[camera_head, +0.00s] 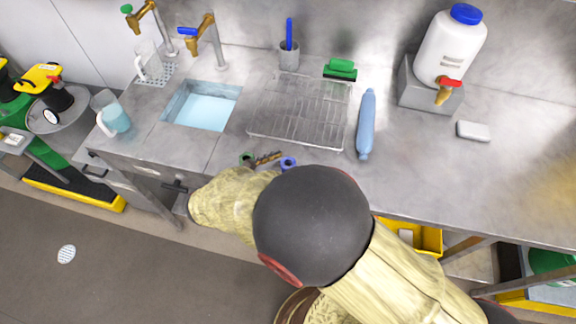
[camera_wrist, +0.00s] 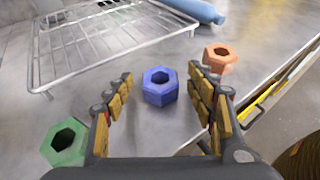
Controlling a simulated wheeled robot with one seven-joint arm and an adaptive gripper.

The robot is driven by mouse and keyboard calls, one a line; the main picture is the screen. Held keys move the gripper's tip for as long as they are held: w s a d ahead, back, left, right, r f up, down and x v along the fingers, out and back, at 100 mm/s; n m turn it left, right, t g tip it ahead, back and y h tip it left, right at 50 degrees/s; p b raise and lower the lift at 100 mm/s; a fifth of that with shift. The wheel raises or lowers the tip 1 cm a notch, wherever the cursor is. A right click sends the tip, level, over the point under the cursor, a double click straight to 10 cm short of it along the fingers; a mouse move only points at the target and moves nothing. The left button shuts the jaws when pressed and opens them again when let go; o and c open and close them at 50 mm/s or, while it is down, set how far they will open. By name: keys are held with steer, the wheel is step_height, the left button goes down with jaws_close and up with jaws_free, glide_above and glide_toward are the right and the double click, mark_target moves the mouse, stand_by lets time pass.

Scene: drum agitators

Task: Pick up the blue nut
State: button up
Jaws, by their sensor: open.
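The blue nut (camera_wrist: 160,86) is a hexagonal ring lying flat on the grey metal counter, in the middle of the wrist view. My gripper (camera_wrist: 163,88) is open, with one padded finger to the left of the nut and one to the right. Both fingers look apart from the nut. In the head view, the blue nut (camera_head: 288,163) shows near the counter's front edge, partly hidden by my arm. My gripper's fingertips (camera_head: 266,158) show there in part, just left of it.
A green nut (camera_wrist: 66,142) lies left of my gripper, and an orange nut (camera_wrist: 218,58) lies right of it near the counter edge. A wire rack (camera_head: 300,108) stands behind the nuts. The sink (camera_head: 202,104) is at left.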

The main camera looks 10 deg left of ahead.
steer(key=shift+c, duration=0.5)
steer(key=shift+r, duration=0.1)
jaws_close()
